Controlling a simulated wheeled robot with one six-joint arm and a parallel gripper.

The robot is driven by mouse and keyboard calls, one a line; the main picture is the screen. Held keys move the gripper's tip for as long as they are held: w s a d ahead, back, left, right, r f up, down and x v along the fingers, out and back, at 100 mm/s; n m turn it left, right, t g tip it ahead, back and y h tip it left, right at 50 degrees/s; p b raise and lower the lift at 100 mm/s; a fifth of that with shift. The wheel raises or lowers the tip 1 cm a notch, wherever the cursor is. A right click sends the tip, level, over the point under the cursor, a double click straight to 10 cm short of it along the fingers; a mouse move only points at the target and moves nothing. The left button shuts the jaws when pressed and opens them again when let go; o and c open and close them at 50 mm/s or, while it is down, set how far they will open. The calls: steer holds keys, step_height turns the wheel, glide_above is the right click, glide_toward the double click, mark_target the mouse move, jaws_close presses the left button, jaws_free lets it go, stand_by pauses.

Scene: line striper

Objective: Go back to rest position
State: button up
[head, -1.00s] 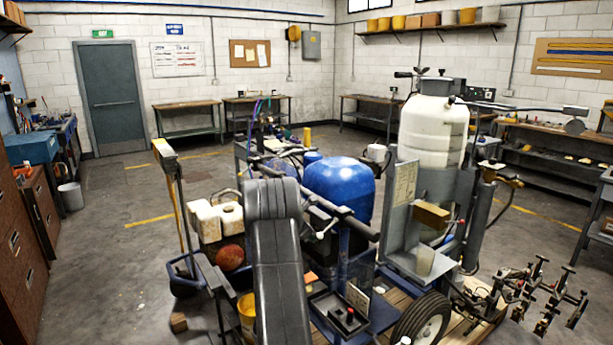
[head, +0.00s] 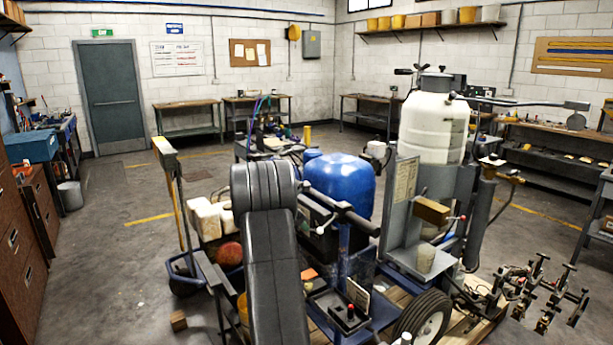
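My arm rises from the bottom of the head view as a dark grey link with a thick ribbed joint at its top. It stands in front of the line striper, a wheeled machine with a blue rounded tank (head: 341,184) and a tall white tank (head: 432,130). My gripper does not show; whether it is hidden behind the arm or the machine, I cannot tell. The arm covers part of the machine's left side, including most of a yellow bucket (head: 243,309).
A black tyre (head: 424,318) and a metal clamp rack (head: 540,295) are at the lower right. Brown drawer cabinets (head: 20,240) stand at the left edge. The concrete floor (head: 110,260) between them and the machine is mostly clear. A small wooden block (head: 178,320) lies there.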

steer(key=b+v, duration=0.1)
steer(key=v, duration=0.6)
steer(key=p+x, duration=0.3)
steer(key=x, duration=1)
steer(key=shift+w+d+f, duration=0.1)
steer(key=shift+w+f, duration=0.1)
steer(key=shift+f, duration=0.25)
steer(key=shift+f+t+h, duration=0.15)
steer(key=shift+t+h, duration=0.15)
steer(key=shift+h, duration=0.2)
steer(key=f+t+h+b, duration=0.1)
steer(key=h+b, duration=0.1)
steer(key=b, duration=0.2)
steer(key=shift+f+n+t, duration=0.2)
steer(key=shift+n+t, duration=0.1)
steer(key=shift+t, duration=0.1)
steer(key=f+t+h+b, duration=0.1)
steer(key=t+h+b, duration=0.1)
steer(key=b, duration=0.4)
steer(key=shift+f+n, duration=0.15)
steer(key=shift+n, duration=0.15)
steer(key=t+h+b, duration=0.1)
steer(key=f+t+h+b, duration=0.1)
steer(key=b, duration=0.1)
steer(key=shift+n, duration=0.4)
steer(key=v, duration=0.4)
steer(key=shift+r+b, duration=0.25)
steer(key=shift+b, duration=0.15)
steer(key=shift+r, duration=0.15)
